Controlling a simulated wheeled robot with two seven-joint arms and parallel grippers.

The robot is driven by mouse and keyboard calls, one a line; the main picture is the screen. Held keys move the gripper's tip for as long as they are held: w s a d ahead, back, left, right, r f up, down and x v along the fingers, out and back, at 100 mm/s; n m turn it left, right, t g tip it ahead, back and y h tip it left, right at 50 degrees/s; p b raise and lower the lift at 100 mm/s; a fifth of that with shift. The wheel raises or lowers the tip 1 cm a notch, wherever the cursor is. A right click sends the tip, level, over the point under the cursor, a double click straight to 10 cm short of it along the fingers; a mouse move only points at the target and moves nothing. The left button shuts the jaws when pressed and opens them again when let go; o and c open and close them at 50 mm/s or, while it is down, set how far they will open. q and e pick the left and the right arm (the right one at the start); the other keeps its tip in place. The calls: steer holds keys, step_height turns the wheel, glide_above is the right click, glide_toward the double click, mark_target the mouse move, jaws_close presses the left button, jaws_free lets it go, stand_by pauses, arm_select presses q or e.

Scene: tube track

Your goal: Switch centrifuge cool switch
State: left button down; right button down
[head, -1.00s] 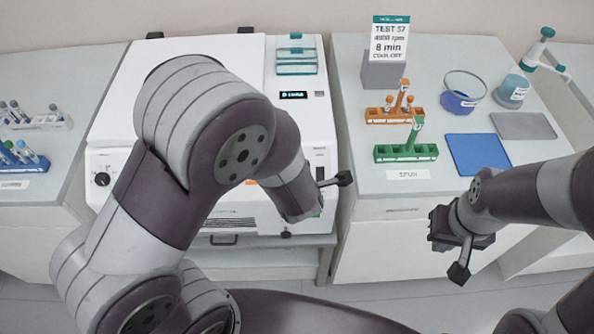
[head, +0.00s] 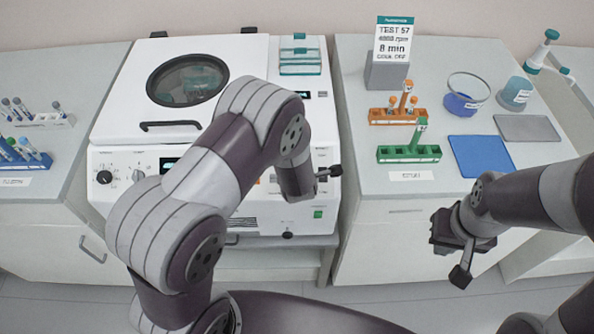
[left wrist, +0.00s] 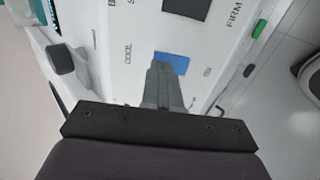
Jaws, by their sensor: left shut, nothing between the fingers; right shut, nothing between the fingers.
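In the head view my left arm hides that switch and the left fingers. My right gripper (head: 440,228) is shut and empty, in front of the right bench, away from the centrifuge.
A card (head: 393,40) reads TEST 57, 8 min, with a COOL line. A green switch (head: 318,214) is low on the centrifuge.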

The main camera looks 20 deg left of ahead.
arm_select(q)
steer(key=shift+w+a+f+b, duration=0.1)
steer(key=shift+w+f+b, duration=0.15)
steer(key=shift+b, duration=0.3)
steer(key=shift+s+r, duration=0.25)
steer(key=shift+f, duration=0.15)
steer(key=shift+s+f, duration=0.25)
steer(key=shift+s, duration=0.05)
steer(key=shift+s+d+f, duration=0.1)
steer(key=shift+s+d, duration=0.1)
steer(key=shift+d, duration=0.05)
